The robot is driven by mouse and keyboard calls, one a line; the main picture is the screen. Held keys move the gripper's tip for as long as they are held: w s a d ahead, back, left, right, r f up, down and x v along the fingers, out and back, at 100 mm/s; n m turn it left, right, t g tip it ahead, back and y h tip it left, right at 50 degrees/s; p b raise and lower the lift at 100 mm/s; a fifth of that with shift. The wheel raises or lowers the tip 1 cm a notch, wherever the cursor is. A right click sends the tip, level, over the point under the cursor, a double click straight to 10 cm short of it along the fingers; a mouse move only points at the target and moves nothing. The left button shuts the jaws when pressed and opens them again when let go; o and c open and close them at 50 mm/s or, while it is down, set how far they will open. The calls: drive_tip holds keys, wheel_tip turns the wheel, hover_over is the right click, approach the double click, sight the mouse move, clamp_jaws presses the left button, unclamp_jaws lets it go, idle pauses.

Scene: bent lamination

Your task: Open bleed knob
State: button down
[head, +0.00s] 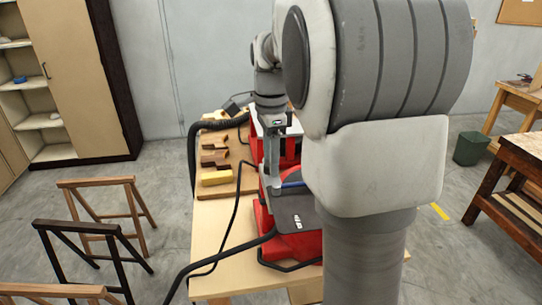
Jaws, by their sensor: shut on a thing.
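A red machine (262,222) with a grey top panel stands on the light wooden table and is partly covered by my arm. My gripper (272,178) points down at the machine's left part, beyond the big arm links. It is shut on a small part there, which I take to be the bleed knob. The knob itself is too small and too covered to make out, so its turn cannot be told. A blue strip (293,184) shows just right of the fingers.
Wooden blocks and a yellow block (216,177) lie on a board at the table's left. A thick black hose (192,150) and thin cables run along the table's left side. Trestles (105,205) stand on the left floor, a workbench (520,165) on the right.

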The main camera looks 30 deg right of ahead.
drive_tip(key=n+p, duration=0.1)
drive_tip(key=n, duration=1.1)
drive_tip(key=shift+n+p, duration=0.3)
drive_tip(key=shift+n, duration=0.1)
drive_tip(key=n, duration=1.2)
drive_tip(key=shift+n+p, duration=0.3)
drive_tip(key=shift+p, duration=0.1)
drive_tip(key=shift+c, duration=2.2)
unclamp_jaws()
drive_tip(key=shift+r, duration=0.15)
wheel_tip(320, 180, up, 17)
